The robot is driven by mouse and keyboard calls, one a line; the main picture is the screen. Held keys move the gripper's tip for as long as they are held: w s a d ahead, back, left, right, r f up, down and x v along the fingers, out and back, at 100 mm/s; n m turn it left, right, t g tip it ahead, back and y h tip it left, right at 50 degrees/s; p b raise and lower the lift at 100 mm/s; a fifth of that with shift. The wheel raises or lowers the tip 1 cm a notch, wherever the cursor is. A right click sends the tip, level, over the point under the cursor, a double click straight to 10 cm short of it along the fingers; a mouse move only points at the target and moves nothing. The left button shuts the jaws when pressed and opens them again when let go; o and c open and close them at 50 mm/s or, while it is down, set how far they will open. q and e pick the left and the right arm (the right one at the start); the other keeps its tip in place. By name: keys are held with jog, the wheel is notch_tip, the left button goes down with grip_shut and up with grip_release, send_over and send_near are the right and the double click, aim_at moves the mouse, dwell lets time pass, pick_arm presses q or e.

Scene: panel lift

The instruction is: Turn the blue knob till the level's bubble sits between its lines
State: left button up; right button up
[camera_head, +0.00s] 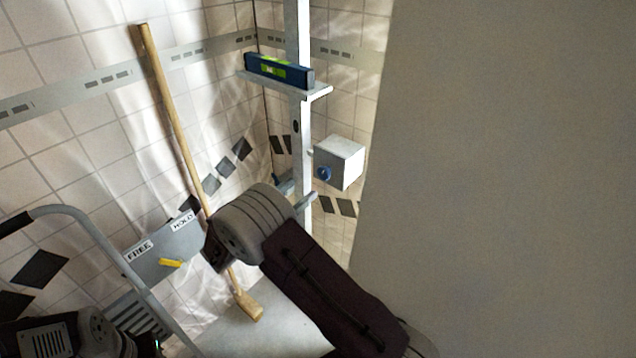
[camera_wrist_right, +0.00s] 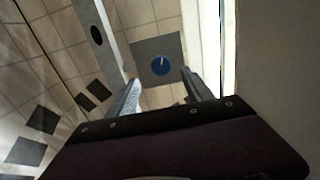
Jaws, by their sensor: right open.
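The blue knob (camera_head: 323,173) sits on the front face of a white box (camera_head: 343,160) beside the upright post. It also shows in the right wrist view (camera_wrist_right: 161,65) with a pale mark on its upper part. The dark blue level (camera_head: 279,71) with a green window lies on a shelf higher up the post; its bubble and lines are too small to read. My right gripper (camera_head: 296,190) is open and empty, below and left of the knob. In the right wrist view its fingers (camera_wrist_right: 161,80) stand apart, with the knob showing between and beyond them. My left gripper is out of view.
A wooden pole (camera_head: 176,120) leans against the tiled wall. A grey plate (camera_head: 165,245) marked FREE and HOLD has a yellow lever (camera_head: 170,262). A curved grey rail (camera_head: 110,255) stands at left. A plain wall (camera_head: 510,180) fills the right side. The white post (camera_head: 304,130) stands close left of the box.

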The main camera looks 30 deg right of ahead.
aim_at(323, 174)
jog(key=x, duration=0.8)
jog(key=shift+w+d, duration=0.1)
jog(key=shift+d, duration=0.2)
grip_shut()
jog(key=shift+f+m+b, duration=0.15)
jog(key=shift+m+b, duration=1)
jog(key=shift+f+m+b, duration=0.15)
jog(key=shift+m+b, duration=1)
jog(key=shift+r+m+b, duration=0.15)
jog(key=shift+m+b, duration=1.4)
jog(key=shift+m, duration=0.15)
grip_release()
